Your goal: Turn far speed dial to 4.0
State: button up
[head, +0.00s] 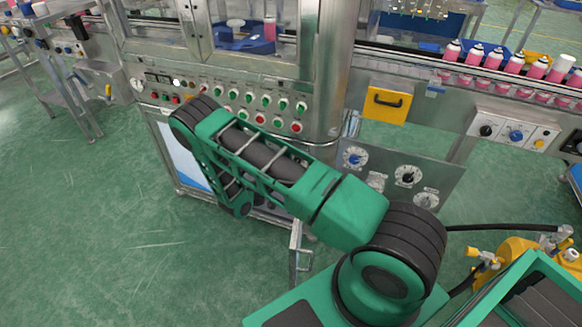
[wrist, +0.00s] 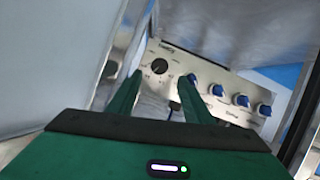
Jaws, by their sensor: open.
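In the wrist view, a pale metal panel (wrist: 147,110) carries a black dial (wrist: 160,66) with marks around it and a row of several blue knobs (wrist: 217,90) to its right. The labels are too small to read, so I cannot tell which one is the far speed dial. My gripper (wrist: 160,76) is open and empty. Its green fingers point at the panel, with the black dial showing between and just beyond the tips. I see no contact. In the head view my own arm hides the gripper and this panel.
In the head view, a plate with several round dials (head: 408,175) hangs right of my arm. A button panel (head: 262,108) is behind it. In the wrist view, pale walls flank the fingers closely.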

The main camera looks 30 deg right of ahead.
jog(key=shift+v, duration=1.75)
